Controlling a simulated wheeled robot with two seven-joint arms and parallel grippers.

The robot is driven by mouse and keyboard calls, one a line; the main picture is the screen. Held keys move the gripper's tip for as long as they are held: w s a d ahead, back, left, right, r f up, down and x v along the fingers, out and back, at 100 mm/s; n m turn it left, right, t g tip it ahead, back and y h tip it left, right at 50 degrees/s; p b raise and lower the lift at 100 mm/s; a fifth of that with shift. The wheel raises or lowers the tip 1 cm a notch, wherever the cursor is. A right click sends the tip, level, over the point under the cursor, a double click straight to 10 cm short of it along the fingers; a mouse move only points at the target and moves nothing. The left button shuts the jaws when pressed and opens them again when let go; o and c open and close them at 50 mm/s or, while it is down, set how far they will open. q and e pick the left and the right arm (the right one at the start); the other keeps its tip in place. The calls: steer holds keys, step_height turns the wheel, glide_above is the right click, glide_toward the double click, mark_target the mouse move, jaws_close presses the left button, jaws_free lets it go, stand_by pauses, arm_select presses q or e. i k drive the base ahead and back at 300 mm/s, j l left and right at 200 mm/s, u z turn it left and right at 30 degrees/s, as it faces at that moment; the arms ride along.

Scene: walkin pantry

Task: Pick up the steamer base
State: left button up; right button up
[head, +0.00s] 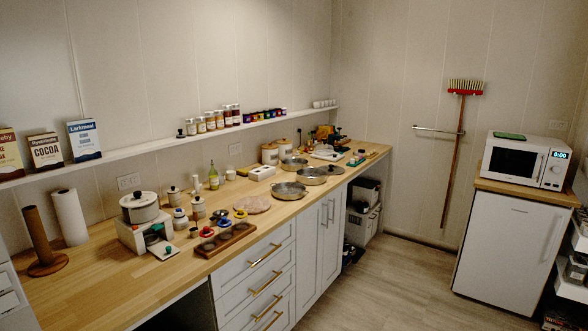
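No thing in the head view is clearly marked as the steamer base. Several round steel pans stand on the wooden counter: a near one (288,191), one with a flat top (311,176) behind it, a far one (293,164), and a small one (332,169) to the right. A white lidded pot (140,208) stands on a light boxy unit (146,235) at the left of the counter. I cannot tell which of these is the base. Neither of my grippers is in view.
A wooden tray (225,239) lies near the counter's front edge, with jars and small colored items behind it. A paper towel roll (70,217) and a brown holder (40,240) stand at left. The floor (390,285) ahead is clear. A microwave (525,160) stands at right.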

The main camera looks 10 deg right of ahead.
mark_target(295, 164)
steer(key=i+l, duration=0.55)
steer(key=l, duration=0.2)
steer(key=i+l+u, duration=0.1)
steer(key=i+l, duration=0.45)
steer(key=l, duration=0.25)
steer(key=i+l, duration=0.25)
steer(key=l, duration=0.2)
steer(key=i+l, duration=0.3)
steer(key=l+u, duration=0.05)
